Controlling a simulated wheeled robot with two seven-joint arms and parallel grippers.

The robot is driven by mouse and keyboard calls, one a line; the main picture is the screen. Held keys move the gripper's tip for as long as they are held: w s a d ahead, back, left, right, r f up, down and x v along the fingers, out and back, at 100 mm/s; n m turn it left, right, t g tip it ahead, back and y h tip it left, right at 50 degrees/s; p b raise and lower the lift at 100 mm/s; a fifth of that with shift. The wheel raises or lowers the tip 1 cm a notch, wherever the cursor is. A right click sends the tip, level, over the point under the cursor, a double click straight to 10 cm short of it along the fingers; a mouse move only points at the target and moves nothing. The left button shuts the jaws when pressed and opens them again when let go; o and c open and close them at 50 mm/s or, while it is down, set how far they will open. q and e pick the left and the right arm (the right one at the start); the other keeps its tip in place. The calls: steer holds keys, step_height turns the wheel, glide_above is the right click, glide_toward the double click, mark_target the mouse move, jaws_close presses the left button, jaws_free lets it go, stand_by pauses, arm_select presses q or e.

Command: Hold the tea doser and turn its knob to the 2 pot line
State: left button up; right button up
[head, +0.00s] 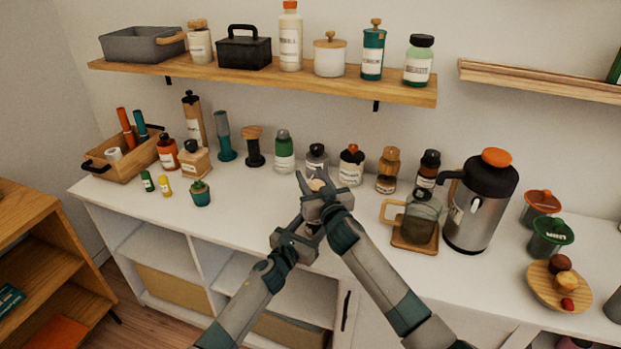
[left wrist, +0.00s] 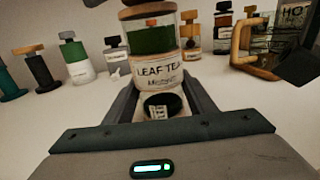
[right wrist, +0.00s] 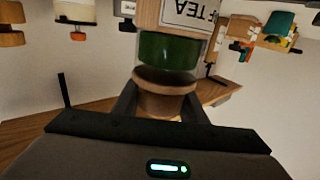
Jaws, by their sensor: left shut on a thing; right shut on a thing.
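The tea doser is a clear jar with green leaf inside, a wooden top and a "LEAF TEA" label (left wrist: 158,72). In the left wrist view it stands upright between the fingers of my left gripper (head: 306,228), shut on its lower body. A black round piece (left wrist: 163,105) with a small white tag sits below the label. My right gripper (head: 318,187) is shut on the wooden knob (right wrist: 165,98) at the doser's top; that view looks upside down. In the head view my grippers hide most of the doser. I cannot read any pot line.
Several bottles and jars line the back of the white counter (head: 480,290). A glass pot on a wooden coaster (head: 398,240) and a steel flask (head: 482,205) stand right of my arms. A small cactus (head: 200,194) stands left. The shelf (head: 250,82) hangs above.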

steer(key=m+h, duration=0.2)
steer(key=h, duration=0.1)
steer(key=shift+d+r+t, duration=0.1)
steer(key=shift+d+t, duration=0.2)
steer(key=shift+t, duration=0.1)
steer(key=o, duration=1.1)
steer(key=shift+c, duration=0.2)
steer(key=s+d, duration=0.2)
steer(key=s, duration=0.9)
steer(key=shift+s+d, duration=0.15)
steer(key=shift+s, duration=0.25)
